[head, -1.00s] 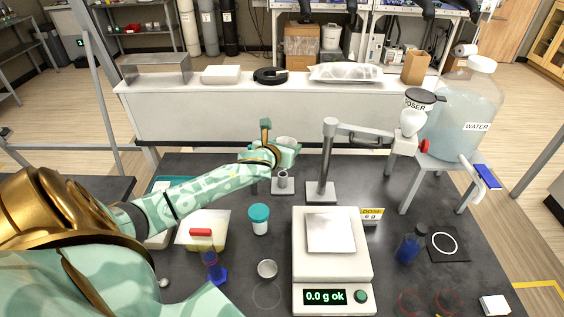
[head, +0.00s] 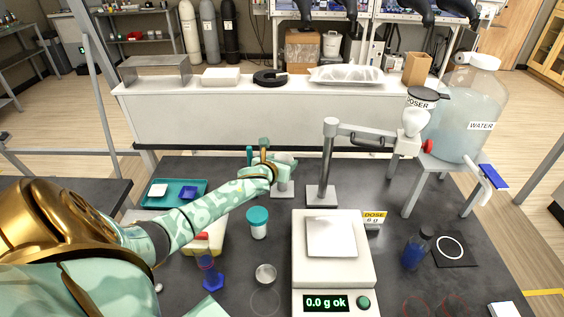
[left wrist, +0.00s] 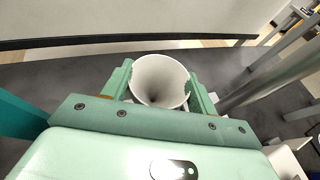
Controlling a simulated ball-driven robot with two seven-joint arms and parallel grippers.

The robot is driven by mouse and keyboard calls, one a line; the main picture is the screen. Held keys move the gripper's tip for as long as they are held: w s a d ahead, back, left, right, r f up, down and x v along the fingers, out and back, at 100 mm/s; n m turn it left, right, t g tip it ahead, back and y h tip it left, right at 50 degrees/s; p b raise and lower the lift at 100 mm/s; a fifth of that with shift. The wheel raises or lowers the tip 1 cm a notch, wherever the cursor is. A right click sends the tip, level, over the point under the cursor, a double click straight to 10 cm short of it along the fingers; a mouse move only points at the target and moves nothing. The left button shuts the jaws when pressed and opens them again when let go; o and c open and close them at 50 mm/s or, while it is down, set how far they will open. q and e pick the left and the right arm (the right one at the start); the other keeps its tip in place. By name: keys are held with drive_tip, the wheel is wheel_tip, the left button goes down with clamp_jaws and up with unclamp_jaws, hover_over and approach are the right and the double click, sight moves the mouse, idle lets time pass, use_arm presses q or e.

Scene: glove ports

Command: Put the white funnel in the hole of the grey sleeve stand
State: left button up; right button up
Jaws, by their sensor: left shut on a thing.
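The white funnel (head: 285,158) is between the fingers of my left gripper (head: 271,161), which is shut on it. In the left wrist view the wide mouth of the funnel (left wrist: 160,80) faces the camera, between the two green fingers (left wrist: 160,90). The grey sleeve stand (head: 283,190) is on the dark table directly below the funnel in the head view. The funnel and gripper cover the top of its sleeve, so I cannot tell whether the funnel's spout is in the hole. My right gripper is not in view.
A grey post on a base (head: 322,197) stands just right of the sleeve stand. A teal-lidded jar (head: 258,224) and a scale (head: 333,266) are nearer. A teal tray (head: 180,203) lies left, behind my arm. A water tank (head: 466,110) stands at right.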

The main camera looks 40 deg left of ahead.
use_arm(q)
drive_tip(key=shift+f, duration=0.5)
drive_tip(key=o, duration=0.9)
drive_tip(key=shift+o, duration=0.2)
drive_tip(key=shift+r, duration=0.1)
drive_tip(key=shift+r, duration=0.35)
drive_tip(key=p+v, duration=0.3)
drive_tip(key=v, duration=0.9)
drive_tip(key=shift+r, duration=0.3)
